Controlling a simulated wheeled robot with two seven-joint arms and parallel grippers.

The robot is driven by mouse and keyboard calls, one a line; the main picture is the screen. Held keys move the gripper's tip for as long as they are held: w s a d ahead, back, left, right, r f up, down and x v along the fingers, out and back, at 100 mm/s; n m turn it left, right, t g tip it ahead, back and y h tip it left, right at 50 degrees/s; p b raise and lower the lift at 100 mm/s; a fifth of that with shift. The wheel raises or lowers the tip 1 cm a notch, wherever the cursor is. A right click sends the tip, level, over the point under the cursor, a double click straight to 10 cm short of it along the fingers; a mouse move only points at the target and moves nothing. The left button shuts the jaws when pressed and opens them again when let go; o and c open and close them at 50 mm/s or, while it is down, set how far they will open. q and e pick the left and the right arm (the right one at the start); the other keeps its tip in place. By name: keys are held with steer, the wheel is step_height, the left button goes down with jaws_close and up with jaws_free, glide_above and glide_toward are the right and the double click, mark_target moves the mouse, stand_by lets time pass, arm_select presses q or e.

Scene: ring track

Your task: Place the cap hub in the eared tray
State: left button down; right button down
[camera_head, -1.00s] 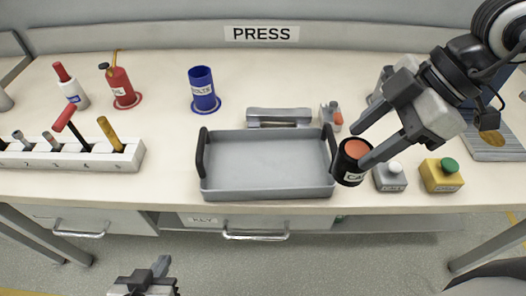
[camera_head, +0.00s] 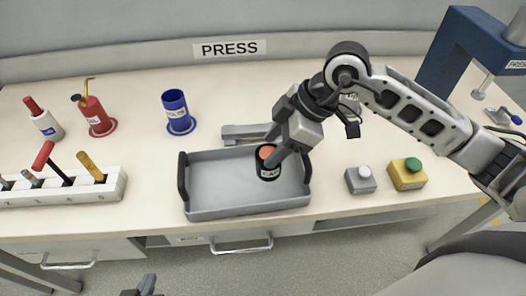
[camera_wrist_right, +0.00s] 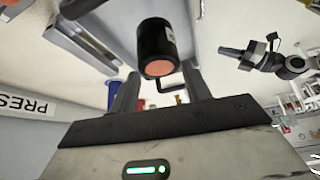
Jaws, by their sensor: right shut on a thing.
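The cap hub (camera_head: 268,172) is a short black cylinder with an orange top and a white label. It is upright over the right part of the eared tray (camera_head: 215,208), a grey tray with black handles at its left and right ends. I cannot tell whether it touches the tray floor. My right gripper (camera_head: 270,158) is shut on the cap hub. The hub also shows between the fingers in the right wrist view (camera_wrist_right: 156,42). My left gripper (camera_head: 142,288) shows only partly at the bottom edge, away from the bench, and its jaws are unclear.
A grey bar-like block (camera_head: 243,133) lies behind the tray. A blue cup (camera_head: 177,112), red oil can (camera_head: 93,116) and white bottle (camera_head: 45,124) stand at the back left. A tool rack (camera_head: 100,190) is left; grey (camera_head: 360,180) and yellow (camera_head: 407,174) button boxes are right.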

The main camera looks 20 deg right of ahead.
mark_target(265, 146)
steer(key=w+f, duration=0.1)
steer(key=a+f, duration=0.1)
steer(key=w+f, duration=0.1)
steer(key=shift+w+a+f, duration=0.25)
steer(key=shift+w+f, duration=0.05)
step_height(265, 146, down, 3)
steer(key=shift+d+r+p, duration=0.1)
steer(key=shift+p, duration=0.2)
steer(key=c, duration=0.7)
jaws_free()
steer(key=shift+o, duration=0.2)
steer(key=v, duration=1.2)
